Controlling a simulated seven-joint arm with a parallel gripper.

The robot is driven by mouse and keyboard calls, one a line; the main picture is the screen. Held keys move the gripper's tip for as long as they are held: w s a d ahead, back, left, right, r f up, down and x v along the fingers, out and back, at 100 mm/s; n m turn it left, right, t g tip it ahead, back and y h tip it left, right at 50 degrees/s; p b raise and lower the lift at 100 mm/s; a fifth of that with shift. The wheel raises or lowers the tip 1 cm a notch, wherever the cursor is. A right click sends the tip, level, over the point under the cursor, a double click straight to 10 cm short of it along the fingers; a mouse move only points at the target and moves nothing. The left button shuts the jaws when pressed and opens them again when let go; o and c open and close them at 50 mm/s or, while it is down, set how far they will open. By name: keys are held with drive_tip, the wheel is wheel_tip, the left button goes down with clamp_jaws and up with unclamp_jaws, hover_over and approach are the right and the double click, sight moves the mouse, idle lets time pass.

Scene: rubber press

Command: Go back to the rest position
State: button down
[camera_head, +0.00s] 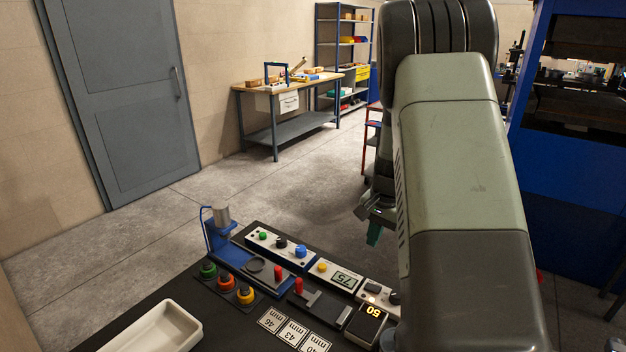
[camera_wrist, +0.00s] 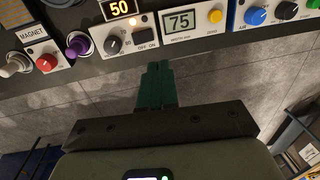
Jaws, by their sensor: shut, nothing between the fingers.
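My gripper (camera_head: 374,232) hangs beyond the far edge of the dark control bench (camera_head: 230,320), partly hidden by my own arm in the head view. In the wrist view its green fingers (camera_wrist: 155,86) are together with nothing between them. They point toward the bench edge, near the panel with the 75 display (camera_wrist: 180,22). The fingers appear apart from the panels and hang over the floor.
The bench carries button panels (camera_head: 281,243), a blue fixture (camera_head: 222,243), number cards (camera_head: 291,332) and a white tray (camera_head: 160,330). A blue press (camera_head: 570,165) stands at right. A workbench (camera_head: 285,90) and shelf (camera_head: 343,40) stand behind. The floor at left is clear.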

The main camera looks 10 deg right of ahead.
drive_tip(key=s+a+r+n+t, duration=0.15)
drive_tip(key=s+a+r, duration=0.35)
drive_tip(key=r, duration=0.5)
drive_tip(key=s+a+r+n, duration=0.3)
drive_tip(key=s+a+r, duration=0.1)
drive_tip(key=r, duration=0.5)
drive_tip(key=s+a+r+n+t, duration=0.1)
drive_tip(key=s+a+r+n, duration=0.1)
drive_tip(key=s, duration=0.8)
drive_tip(key=s+a+r+n+t+h, duration=0.1)
drive_tip(key=s+a+r+n+t, duration=0.1)
drive_tip(key=s, duration=0.8)
wheel_tip(320, 180, up, 4)
drive_tip(key=shift+s+a+f+n, duration=0.25)
drive_tip(key=shift+s+a+n, duration=0.2)
drive_tip(key=shift+a, duration=0.65)
drive_tip(key=shift+w, duration=0.1)
